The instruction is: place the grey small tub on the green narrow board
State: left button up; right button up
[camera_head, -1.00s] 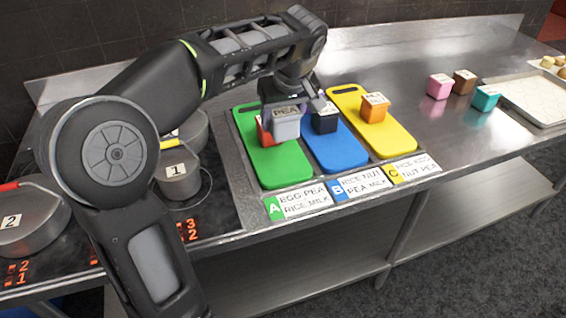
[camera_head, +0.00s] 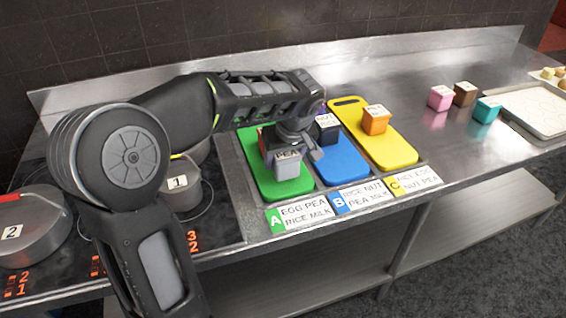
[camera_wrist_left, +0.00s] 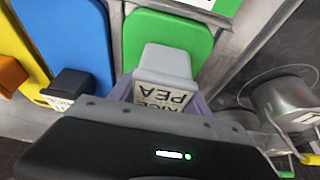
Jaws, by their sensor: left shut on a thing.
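The grey small tub (camera_head: 287,166), labelled PEA, is over the front half of the green narrow board (camera_head: 262,182). My left gripper (camera_head: 288,150) is shut on it from above. The tub looks upright and very low; I cannot tell whether its base touches the board. In the left wrist view the grey tub (camera_wrist_left: 167,62) sits between my fingers, with the green board (camera_wrist_left: 190,35) behind it. A red tub (camera_head: 263,138) stands on the board's back part, mostly hidden by my gripper. My right gripper is out of view.
To the right are a blue board (camera_head: 343,168) with a black tub (camera_head: 327,130) and a yellow board (camera_head: 398,155) with an orange tub (camera_head: 375,121). Pots (camera_head: 180,186) stand on the hob at left. Pink, brown and teal tubs (camera_head: 487,109) stand farther right.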

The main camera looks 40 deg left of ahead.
pick_arm(q)
jog(key=shift+f, duration=0.9)
jog(key=shift+f, duration=0.15)
jog(key=o, duration=1.6)
jog(key=shift+r, duration=0.25)
jog(key=v, duration=1.2)
jog(key=shift+a, duration=0.1)
